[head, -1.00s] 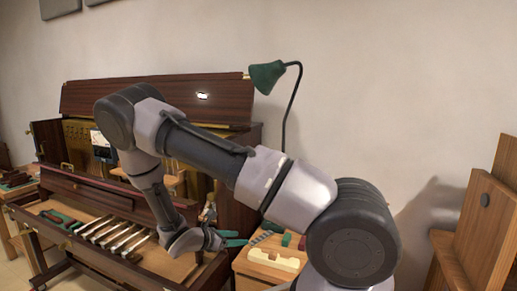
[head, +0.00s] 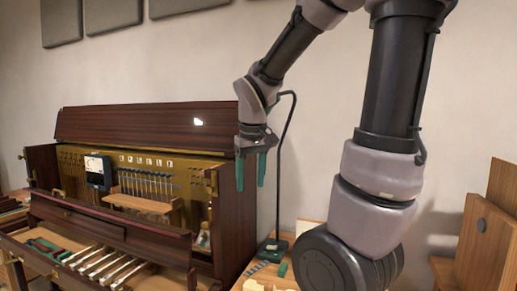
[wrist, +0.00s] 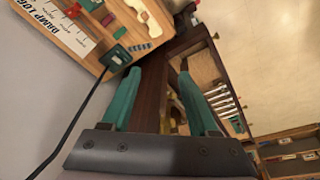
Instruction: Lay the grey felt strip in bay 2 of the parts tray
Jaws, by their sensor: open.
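My gripper (head: 251,182) is raised in front of the piano's right end and the wall, its two green fingers pointing down, apart and empty. The wrist view also shows the gripper (wrist: 158,82) with nothing between the fingers. I cannot pick out the grey felt strip for certain. A small blue-grey striped piece (head: 258,267) lies on the side bench by the lamp base; it also shows in the wrist view (wrist: 140,47). I cannot tell a numbered parts tray or bay 2 in these views.
The open upright piano (head: 75,123) stands at left, with a row of pale keys (head: 95,266) and a green-handled tool in front. Wooden panels (head: 482,235) stand at right.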

